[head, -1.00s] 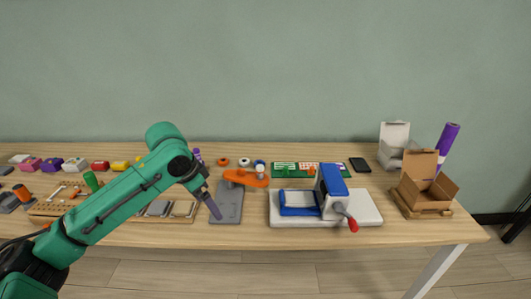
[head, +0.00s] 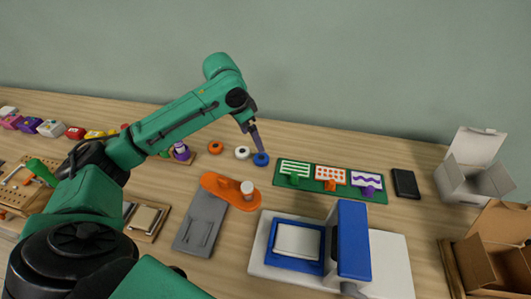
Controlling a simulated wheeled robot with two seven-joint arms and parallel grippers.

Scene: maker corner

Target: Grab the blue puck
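The blue puck (head: 261,159) is a small round ring-like piece on the table, at the right end of a short row with a white puck (head: 242,153) and an orange puck (head: 216,147). My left gripper (head: 258,147) points down right at the blue puck, its fingertips at or just above the puck's top. I see the fingers edge-on as one dark strip, so their gap is hidden and I cannot tell whether they touch the puck. My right gripper is not in view.
A green tray (head: 313,190) with patterned stamps lies right of the puck. An orange holder (head: 216,185) with a white knob and a grey plate (head: 202,226) lie in front. A blue-and-white press (head: 352,240) stands nearer. A black phone-like slab (head: 405,184) lies at right.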

